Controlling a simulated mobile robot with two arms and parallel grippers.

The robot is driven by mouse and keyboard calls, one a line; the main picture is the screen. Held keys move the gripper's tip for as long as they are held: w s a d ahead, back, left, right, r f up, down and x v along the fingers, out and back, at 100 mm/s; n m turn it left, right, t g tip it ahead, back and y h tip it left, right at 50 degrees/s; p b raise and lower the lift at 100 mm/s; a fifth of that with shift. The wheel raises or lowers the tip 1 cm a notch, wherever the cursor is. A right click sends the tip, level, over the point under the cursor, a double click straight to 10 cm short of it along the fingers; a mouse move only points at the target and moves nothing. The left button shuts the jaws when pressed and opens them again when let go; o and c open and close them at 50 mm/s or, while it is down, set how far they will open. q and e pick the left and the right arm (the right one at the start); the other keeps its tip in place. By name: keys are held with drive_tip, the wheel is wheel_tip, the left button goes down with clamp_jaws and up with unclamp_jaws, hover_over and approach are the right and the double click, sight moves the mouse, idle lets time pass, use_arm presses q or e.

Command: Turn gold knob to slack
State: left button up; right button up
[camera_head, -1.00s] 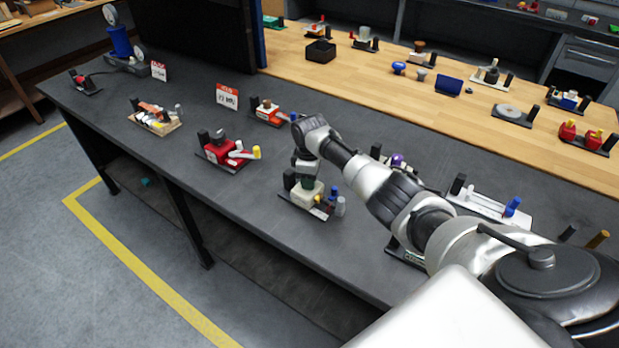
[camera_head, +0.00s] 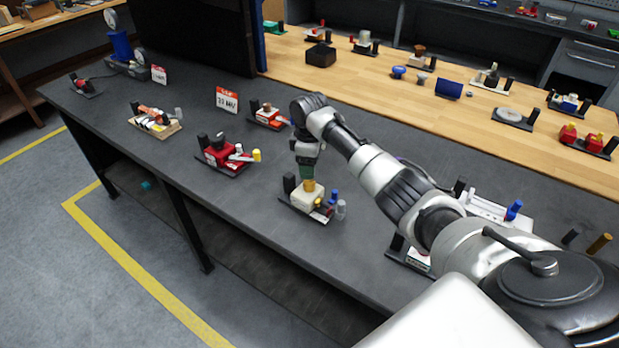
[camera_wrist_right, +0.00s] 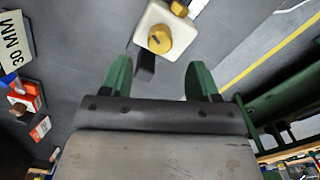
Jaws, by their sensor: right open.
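The gold knob (camera_head: 309,186) sits on top of a cream valve block (camera_head: 304,199) on the dark bench. In the right wrist view the gold knob (camera_wrist_right: 160,39) shows from above, with a dark line across it, on the cream block (camera_wrist_right: 150,17). My right gripper (camera_head: 307,176) points down just above the knob in the head view. In the wrist view its green fingers (camera_wrist_right: 158,75) are spread apart and empty, with the knob beyond their tips. My left gripper is not in view.
Blue and grey posts (camera_head: 340,208) stand at the block's right, and a black post (camera_head: 289,183) at its left. A red valve unit (camera_head: 218,155) is further left. A white unit (camera_head: 487,207) is at the right. Bare bench top lies between the units.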

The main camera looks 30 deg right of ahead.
sight(309, 182)
drive_tip(key=shift+r+b, duration=0.3)
drive_tip(key=shift+r, duration=1.9)
